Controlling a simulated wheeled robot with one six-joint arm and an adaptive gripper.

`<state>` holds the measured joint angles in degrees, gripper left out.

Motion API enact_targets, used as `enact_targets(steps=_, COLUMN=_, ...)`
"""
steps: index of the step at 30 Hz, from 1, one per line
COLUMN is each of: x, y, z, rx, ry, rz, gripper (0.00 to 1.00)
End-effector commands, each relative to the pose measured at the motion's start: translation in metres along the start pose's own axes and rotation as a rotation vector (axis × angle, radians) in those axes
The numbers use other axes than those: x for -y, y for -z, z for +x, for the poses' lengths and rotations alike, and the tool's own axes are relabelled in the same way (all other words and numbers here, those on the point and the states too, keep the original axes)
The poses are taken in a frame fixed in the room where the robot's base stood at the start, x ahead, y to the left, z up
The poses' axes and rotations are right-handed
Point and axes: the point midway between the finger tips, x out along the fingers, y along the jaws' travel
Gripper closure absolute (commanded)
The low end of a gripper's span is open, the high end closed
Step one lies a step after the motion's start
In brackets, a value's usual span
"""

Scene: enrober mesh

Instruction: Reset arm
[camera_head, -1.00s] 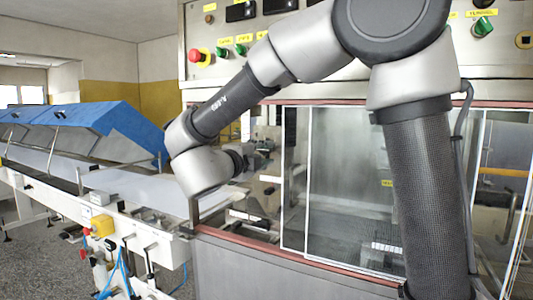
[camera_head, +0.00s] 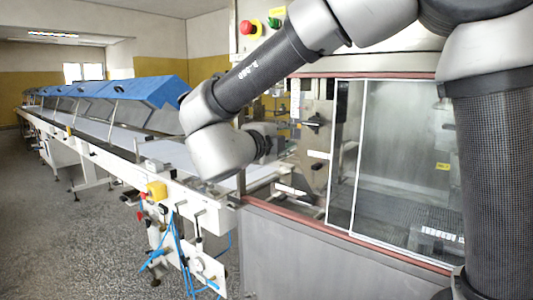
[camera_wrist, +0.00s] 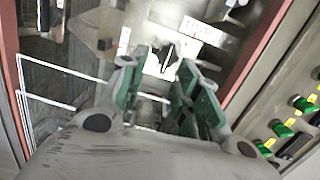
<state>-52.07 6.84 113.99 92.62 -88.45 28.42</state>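My arm reaches across the front of the enrober machine (camera_head: 300,250). Its wrist is bent near the end of the conveyor, and in the head view the gripper itself is mostly hidden behind the wrist. In the wrist view my gripper (camera_wrist: 160,90) shows two green-padded fingers standing apart with a gap between them. Nothing is held in the gap. Metal parts of the machine's inside show beyond the fingers.
A long conveyor (camera_head: 110,130) with blue covers (camera_head: 125,92) runs off to the left. Sliding glass panels (camera_head: 400,150) close the machine's right side. A red stop button (camera_head: 246,27) sits above. Speckled floor (camera_head: 70,240) is clear at the lower left.

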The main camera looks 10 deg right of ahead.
Motion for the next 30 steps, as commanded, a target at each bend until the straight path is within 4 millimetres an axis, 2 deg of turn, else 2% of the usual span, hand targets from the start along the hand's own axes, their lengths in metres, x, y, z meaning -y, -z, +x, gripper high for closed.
enact_targets(steps=2, x=-0.008, y=-0.038, z=0.001, rx=0.172, ry=-0.016, rz=-0.058, gripper=0.68)
enact_targets(steps=4, x=-0.020, y=-0.082, z=-0.006, rx=0.384, ry=-0.018, rz=-0.152, gripper=0.68)
enact_targets(steps=6, x=-0.032, y=-0.120, z=-0.024, rx=0.618, ry=-0.008, rz=-0.266, gripper=0.68)
enact_targets(steps=7, x=-0.037, y=-0.132, z=-0.035, rx=0.717, ry=0.000, rz=-0.317, gripper=0.68)
enact_targets(steps=10, x=-0.053, y=-0.152, z=-0.065, rx=1.015, ry=0.031, rz=-0.501, gripper=0.68)
enact_targets(steps=13, x=-0.072, y=-0.140, z=-0.088, rx=1.273, ry=0.061, rz=-0.712, gripper=0.68)
enact_targets(steps=14, x=-0.079, y=-0.130, z=-0.093, rx=1.342, ry=0.067, rz=-0.782, gripper=0.68)
enact_targets(steps=17, x=-0.104, y=-0.078, z=-0.100, rx=1.541, ry=0.071, rz=-1.030, gripper=0.68)
enact_targets(steps=20, x=-0.129, y=0.001, z=-0.092, rx=1.685, ry=0.028, rz=-1.295, gripper=0.68)
enact_targets(steps=21, x=-0.136, y=0.033, z=-0.086, rx=1.718, ry=-0.002, rz=-1.387, gripper=0.68)
enact_targets(steps=23, x=-0.145, y=0.083, z=-0.077, rx=1.751, ry=-0.058, rz=-1.514, gripper=0.68)
enact_targets(steps=24, x=-0.149, y=0.116, z=-0.070, rx=1.758, ry=-0.101, rz=-1.588, gripper=0.68)
enact_targets(steps=26, x=-0.152, y=0.166, z=-0.060, rx=1.751, ry=-0.178, rz=-1.685, gripper=0.68)
enact_targets(steps=27, x=-0.153, y=0.198, z=-0.054, rx=1.732, ry=-0.232, rz=-1.737, gripper=0.68)
enact_targets(steps=30, x=-0.149, y=0.269, z=-0.041, rx=1.614, ry=-0.346, rz=-1.804, gripper=0.68)
